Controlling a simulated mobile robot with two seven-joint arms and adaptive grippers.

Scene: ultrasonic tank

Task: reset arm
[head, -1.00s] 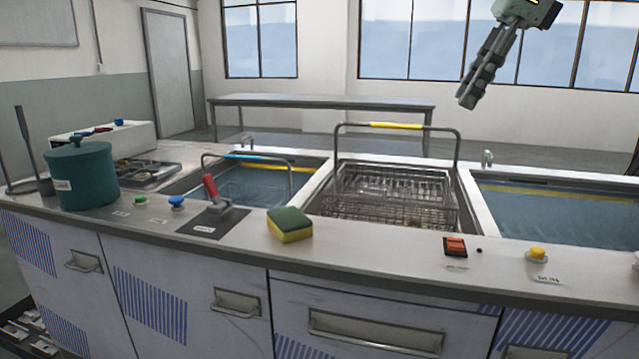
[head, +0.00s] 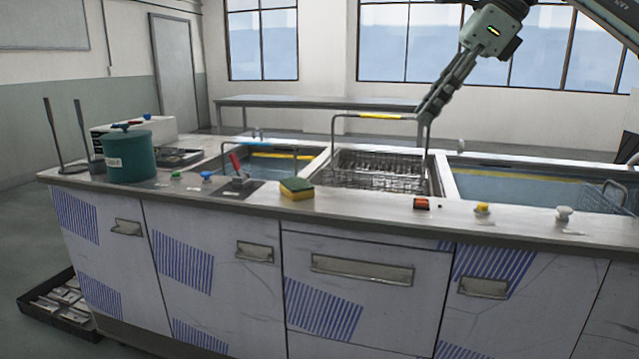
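My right gripper (head: 430,108) comes in from the upper right, pointing down and left. Its fingers look close together, and no object shows between them. The fingertips appear in front of or beside the right end of the yellow-gripped handle (head: 378,115) of the wire basket (head: 380,172); I cannot tell whether they touch. The basket sits in the middle tank of the counter (head: 330,207). My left gripper is not in view.
A teal pot (head: 128,157), a red-handled lever (head: 236,165) and a sponge (head: 296,188) stand on the counter's left half. A red switch (head: 421,203) and a yellow button (head: 482,209) line the front edge. Another basket (head: 608,196) is in the right tank. A black tray (head: 60,305) lies on the floor.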

